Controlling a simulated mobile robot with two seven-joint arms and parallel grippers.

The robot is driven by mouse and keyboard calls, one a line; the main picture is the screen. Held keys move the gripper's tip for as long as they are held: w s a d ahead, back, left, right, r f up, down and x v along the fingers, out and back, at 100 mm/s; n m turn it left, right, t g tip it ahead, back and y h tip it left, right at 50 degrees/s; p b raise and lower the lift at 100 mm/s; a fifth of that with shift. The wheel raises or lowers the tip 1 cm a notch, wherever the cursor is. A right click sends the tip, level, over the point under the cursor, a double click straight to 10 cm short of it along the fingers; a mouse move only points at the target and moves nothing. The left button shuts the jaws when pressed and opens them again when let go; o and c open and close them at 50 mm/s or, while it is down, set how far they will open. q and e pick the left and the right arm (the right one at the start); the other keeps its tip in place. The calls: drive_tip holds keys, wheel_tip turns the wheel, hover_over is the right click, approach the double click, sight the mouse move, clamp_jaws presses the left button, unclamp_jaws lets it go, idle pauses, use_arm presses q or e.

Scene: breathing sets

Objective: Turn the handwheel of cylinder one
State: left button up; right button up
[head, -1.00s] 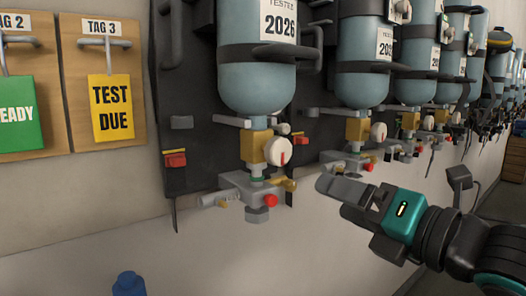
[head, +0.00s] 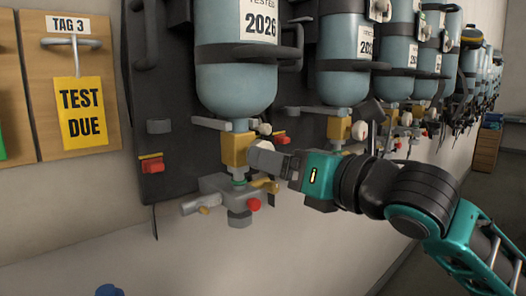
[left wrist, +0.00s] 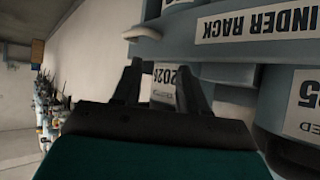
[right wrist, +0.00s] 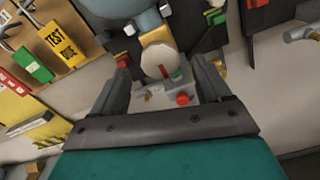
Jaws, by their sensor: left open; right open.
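The nearest pale blue cylinder (head: 236,85), labelled 2026, hangs on a dark backboard with a brass valve (head: 235,150) below it. Its round white handwheel with a red mark shows in the right wrist view (right wrist: 157,61), between and just beyond the fingertips of my right gripper (right wrist: 162,68), which is open. In the head view my right gripper (head: 268,158) covers most of the handwheel, so contact cannot be told.
More cylinders (head: 342,60) recede along the wall to the right. A yellow TEST DUE tag (head: 82,112) hangs at the left. A grey valve block (head: 222,192) with a red knob sits below the brass valve. A rack label (left wrist: 262,22) is close to my left gripper.

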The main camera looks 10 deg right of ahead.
drive_tip(key=shift+x, duration=2.3)
drive_tip(key=shift+c, duration=0.4)
drive_tip(key=shift+c, duration=0.8)
drive_tip(key=c, duration=0.8)
